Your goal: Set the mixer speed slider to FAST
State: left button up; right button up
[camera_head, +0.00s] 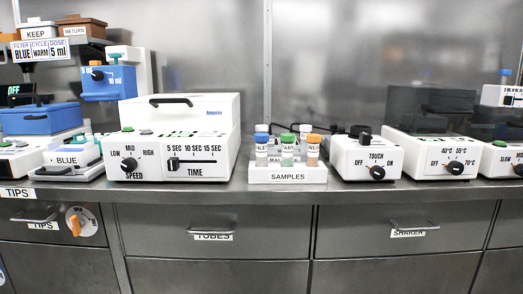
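A white device (495,168) at the far right edge of the head view carries a scale starting with "SLOW" and a second label, cut off, that begins with "M". A dark handle (518,170) shows at the frame edge below this scale. The rest of the scale lies outside the picture, and no FAST mark is visible. I cannot tell the handle's exact setting. A green button (500,143) sits on top of the device. Neither of my grippers is in view.
Left of it stand a heater (430,157) with a temperature knob, a TOUCH device (350,158), a SAMPLES rack (288,174) with capped tubes, and a white machine (140,152) with SPEED and TIME controls. The steel bench's front strip (230,196) is clear; drawers lie below.

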aim_at(364, 138)
jog(key=z, duration=1.6)
jog(key=i, duration=0.35)
jog(key=u, duration=1.1)
